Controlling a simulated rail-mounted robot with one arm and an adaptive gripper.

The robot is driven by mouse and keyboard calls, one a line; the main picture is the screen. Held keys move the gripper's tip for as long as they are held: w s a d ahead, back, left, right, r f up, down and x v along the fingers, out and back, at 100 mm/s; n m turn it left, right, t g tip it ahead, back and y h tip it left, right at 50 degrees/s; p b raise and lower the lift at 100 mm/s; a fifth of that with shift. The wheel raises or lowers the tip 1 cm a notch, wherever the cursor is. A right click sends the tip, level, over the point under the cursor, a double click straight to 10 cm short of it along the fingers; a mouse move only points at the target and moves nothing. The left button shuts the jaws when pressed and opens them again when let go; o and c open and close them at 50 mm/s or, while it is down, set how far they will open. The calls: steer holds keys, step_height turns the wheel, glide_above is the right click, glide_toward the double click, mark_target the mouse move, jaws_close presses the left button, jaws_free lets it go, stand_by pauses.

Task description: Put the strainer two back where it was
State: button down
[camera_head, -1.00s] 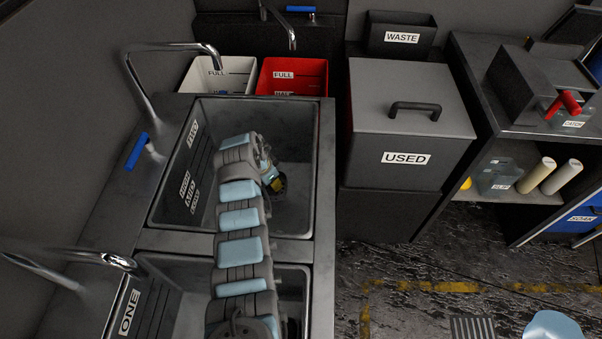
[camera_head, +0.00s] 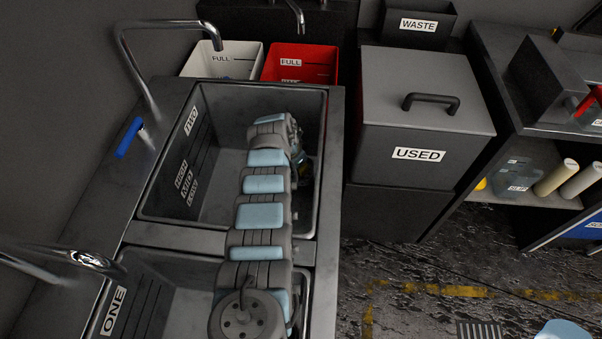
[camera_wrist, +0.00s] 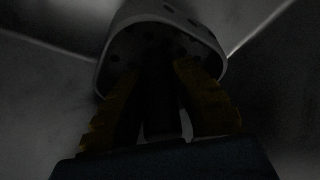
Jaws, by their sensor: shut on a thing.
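In the wrist view, the strainer (camera_wrist: 165,28) is a pale, rounded piece with small dark holes, in dim light. My gripper (camera_wrist: 157,68) has its two yellowish fingers reaching up to the strainer and shut on a part of it; the exact contact is too dark to see. Basin walls and corner seams show around it. In the head view, my arm reaches into the sink basin labelled TWO (camera_head: 225,112), with its end low near the basin's right wall. The strainer and the fingertips are hidden there behind my arm.
Basin ONE (camera_head: 165,285) lies nearer, below my arm. White and red FULL bins (camera_head: 300,64) stand behind. The USED box (camera_head: 425,120) stands to the right.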

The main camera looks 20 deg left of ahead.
step_height(320, 180, down, 3)
steer(key=shift+r+b, duration=0.1)
steer(key=shift+b, duration=0.7)
steer(key=shift+d, duration=0.1)
steer(key=shift+w, duration=0.2)
steer(key=shift+f+b, duration=0.2)
steer(key=shift+b, duration=0.1)
steer(key=c, duration=1)
jaws_free()
steer(key=shift+r, duration=0.1)
steer(key=shift+c, duration=0.2)
steer(key=shift+r, duration=0.1)
